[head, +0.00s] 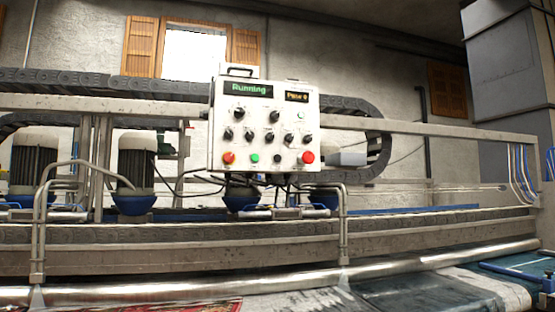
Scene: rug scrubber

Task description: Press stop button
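A white control box (265,110) faces me near the middle of the head view. Its left display (249,90) reads "Running" in green, and a smaller orange display (297,96) sits to its right. A large red button (308,157) is at the lower right of the panel. A green button (255,158) and a black one (278,158) are to its left, and an orange-red knob (229,158) is at the lower left. No button label is readable as stop. Neither gripper is in view, and nothing covers the panel.
Several black knobs (250,137) fill the panel's middle. Bent metal rails (343,230) stand in front of the long scrubber frame (430,233). A shiny roller (200,289) runs along the bottom, with rugs (420,293) below it. Motors (136,165) stand at left.

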